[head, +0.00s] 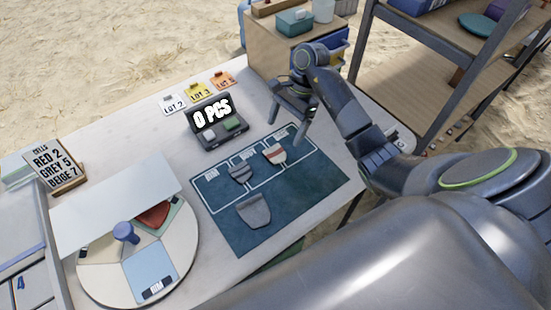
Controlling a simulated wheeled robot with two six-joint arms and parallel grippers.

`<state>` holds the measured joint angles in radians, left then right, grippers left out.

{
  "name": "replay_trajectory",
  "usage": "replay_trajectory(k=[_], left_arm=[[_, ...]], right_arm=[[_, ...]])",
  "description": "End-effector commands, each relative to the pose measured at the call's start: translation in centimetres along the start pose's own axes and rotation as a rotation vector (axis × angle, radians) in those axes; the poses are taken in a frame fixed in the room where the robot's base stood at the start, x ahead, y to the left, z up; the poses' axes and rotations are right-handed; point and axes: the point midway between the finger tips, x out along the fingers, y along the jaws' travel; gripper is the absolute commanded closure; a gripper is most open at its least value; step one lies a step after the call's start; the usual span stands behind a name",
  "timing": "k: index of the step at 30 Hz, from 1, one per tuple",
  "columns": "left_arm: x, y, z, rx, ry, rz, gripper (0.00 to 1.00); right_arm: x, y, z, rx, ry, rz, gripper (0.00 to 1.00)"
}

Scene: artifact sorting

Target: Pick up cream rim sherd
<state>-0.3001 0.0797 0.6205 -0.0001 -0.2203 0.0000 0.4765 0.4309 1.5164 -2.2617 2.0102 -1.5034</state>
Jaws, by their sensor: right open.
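A small grey sherd (240,173) lies in the middle cell, and a larger grey sherd (254,211) lies on the open mat below. My right gripper (288,120) is open, fingers apart and pointing down. It shows beyond the mat's upper right corner, above the cream sherd in the picture and apart from it. My left gripper is not in view.
A "CELLS" sign (56,168) stands far left.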

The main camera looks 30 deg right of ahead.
Motion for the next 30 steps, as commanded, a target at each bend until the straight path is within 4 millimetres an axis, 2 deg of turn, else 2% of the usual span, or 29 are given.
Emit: replay_trajectory(k=[1,11,18,23,29,30], left_arm=[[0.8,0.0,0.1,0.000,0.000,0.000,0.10],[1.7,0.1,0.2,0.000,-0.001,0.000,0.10],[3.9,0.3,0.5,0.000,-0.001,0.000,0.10],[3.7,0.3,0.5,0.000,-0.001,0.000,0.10],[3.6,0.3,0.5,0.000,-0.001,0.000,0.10],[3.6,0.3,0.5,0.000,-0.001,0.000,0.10]], right_arm=[[0.9,0.0,-0.1,-0.001,-0.001,0.000,0.18],[2.2,0.1,-0.1,-0.001,-0.001,0.000,0.18],[5.1,0.5,-0.5,-0.001,-0.001,0.000,0.18],[6.6,0.5,-0.3,-0.001,-0.002,0.001,0.18],[6.6,0.5,-0.3,-0.001,-0.001,0.000,0.18],[6.6,0.5,-0.3,-0.001,-0.001,0.000,0.22]])
